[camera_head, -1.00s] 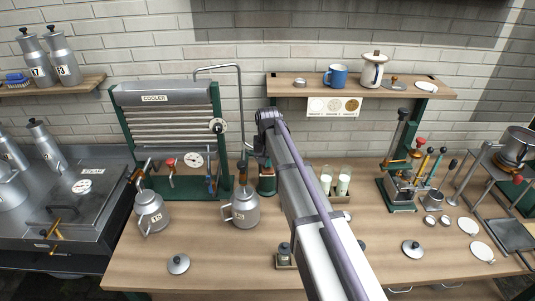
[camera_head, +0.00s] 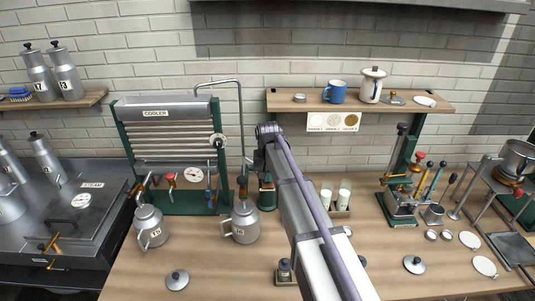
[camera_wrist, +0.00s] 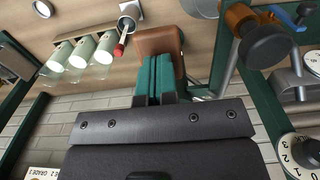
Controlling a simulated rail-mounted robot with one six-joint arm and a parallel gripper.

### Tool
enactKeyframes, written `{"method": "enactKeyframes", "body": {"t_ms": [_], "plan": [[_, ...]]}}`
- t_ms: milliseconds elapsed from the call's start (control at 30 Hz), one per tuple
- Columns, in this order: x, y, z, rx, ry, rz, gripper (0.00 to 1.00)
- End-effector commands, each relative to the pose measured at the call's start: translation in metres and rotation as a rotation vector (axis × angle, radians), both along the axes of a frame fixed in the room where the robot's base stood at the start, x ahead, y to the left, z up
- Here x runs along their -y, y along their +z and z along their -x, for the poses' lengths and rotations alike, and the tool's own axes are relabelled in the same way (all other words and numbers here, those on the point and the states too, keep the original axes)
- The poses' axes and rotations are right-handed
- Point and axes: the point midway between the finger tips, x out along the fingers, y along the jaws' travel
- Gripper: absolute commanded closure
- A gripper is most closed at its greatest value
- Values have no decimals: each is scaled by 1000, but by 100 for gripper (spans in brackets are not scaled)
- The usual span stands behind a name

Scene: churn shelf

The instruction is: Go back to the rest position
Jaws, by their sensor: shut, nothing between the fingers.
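My gripper (camera_wrist: 155,78) shows in the wrist view as two teal fingers pressed together with nothing between them. A brown block-like thing (camera_wrist: 158,38) lies just beyond the fingertips; I cannot tell whether they touch it. In the head view my arm reaches over the wooden counter (camera_head: 215,270), its wrist end in front of the wall between the cooler (camera_head: 168,146) and the milk glasses (camera_head: 335,194). The fingers are not clearly seen there, being small and partly hidden by the wrist.
Two metal jugs (camera_head: 244,222) (camera_head: 150,228) stand before the cooler. Several white-filled glasses show in the wrist view (camera_wrist: 82,52). A wall shelf (camera_head: 300,104) holds a blue mug (camera_head: 335,92) and a white pot (camera_head: 372,86). A lever device (camera_head: 400,205) stands to the right.

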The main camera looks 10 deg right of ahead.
Motion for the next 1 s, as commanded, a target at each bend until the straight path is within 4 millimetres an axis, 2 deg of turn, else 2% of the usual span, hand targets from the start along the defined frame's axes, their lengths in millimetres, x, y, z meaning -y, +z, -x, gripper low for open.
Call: {"method": "enactKeyframes", "body": {"t_ms": [33,200,767,1000], "plan": [[0,23,0,0,0,0,100],[0,50,0,0,0,0,100],[0,44,0,0,0,0,100],[0,21,0,0,0,0,100]]}}
